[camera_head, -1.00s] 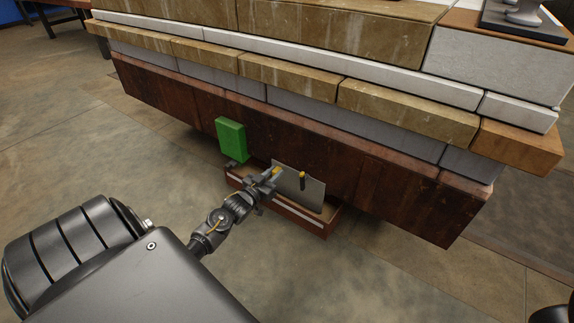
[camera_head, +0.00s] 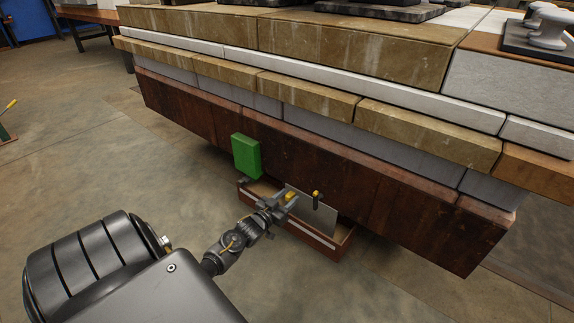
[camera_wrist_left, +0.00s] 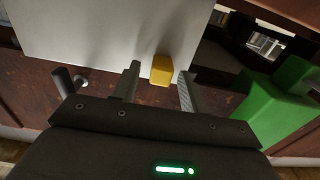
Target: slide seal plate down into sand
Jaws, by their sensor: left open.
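The seal plate is a thin grey sheet (camera_head: 322,214) standing upright in a low reddish-brown box (camera_head: 330,252); it fills the upper left of the left wrist view (camera_wrist_left: 90,35). It has a yellow grip (camera_wrist_left: 161,70) and a second, dark handle with a yellow end (camera_head: 316,198). My left gripper (camera_wrist_left: 158,86) is open, its two fingers on either side of the yellow grip; I cannot tell if they touch it. In the head view this gripper (camera_head: 284,202) is at the plate's left part. Sand is not clearly visible in the box. My right gripper is out of view.
A green block (camera_head: 246,156) is just behind and left of the box, against a dark brown wooden base (camera_head: 330,175). Layered tan and grey blocks (camera_head: 300,95) overhang above.

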